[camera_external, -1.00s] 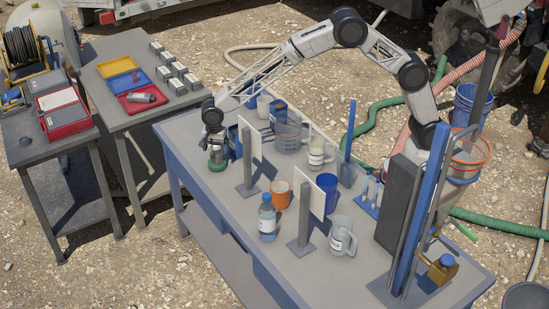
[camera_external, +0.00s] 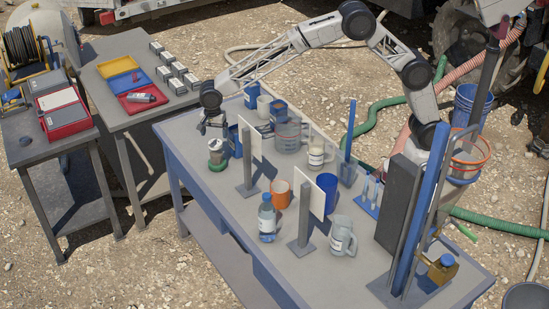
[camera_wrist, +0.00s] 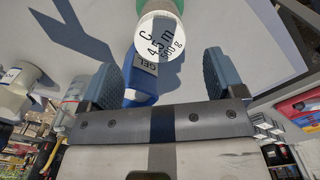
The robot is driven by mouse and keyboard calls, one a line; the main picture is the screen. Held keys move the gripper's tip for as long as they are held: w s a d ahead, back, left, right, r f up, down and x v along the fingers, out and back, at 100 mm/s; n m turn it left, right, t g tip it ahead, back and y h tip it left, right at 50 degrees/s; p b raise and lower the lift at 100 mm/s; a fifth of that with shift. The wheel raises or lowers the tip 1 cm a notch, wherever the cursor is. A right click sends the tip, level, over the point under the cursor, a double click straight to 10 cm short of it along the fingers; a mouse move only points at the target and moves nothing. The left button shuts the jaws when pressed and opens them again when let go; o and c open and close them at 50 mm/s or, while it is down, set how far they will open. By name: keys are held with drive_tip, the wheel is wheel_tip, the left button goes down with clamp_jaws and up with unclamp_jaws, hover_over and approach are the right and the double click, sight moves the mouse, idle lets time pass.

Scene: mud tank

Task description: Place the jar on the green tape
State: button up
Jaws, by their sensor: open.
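The jar (camera_external: 216,152), a small clear-grey jar with a pale lid, stands upright at the table's far left end. Green tape (camera_external: 217,167) shows at its foot; the jar appears to stand on it, though the jar hides most of it. My gripper (camera_external: 207,127) is open and empty, above and slightly left of the jar, apart from it. In the wrist view the jar's lettered round lid (camera_wrist: 160,37) is beyond the open fingers (camera_wrist: 158,72), with green at its far edge.
A blue container (camera_external: 235,141) stands close right of the jar; it also shows in the wrist view (camera_wrist: 141,78). Upright white boards (camera_external: 256,140), an orange mug (camera_external: 280,194) and a blue-capped bottle (camera_external: 267,218) stand nearer. The table's left corner is clear.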

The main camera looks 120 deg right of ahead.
drive_tip(key=shift+r, duration=2.15)
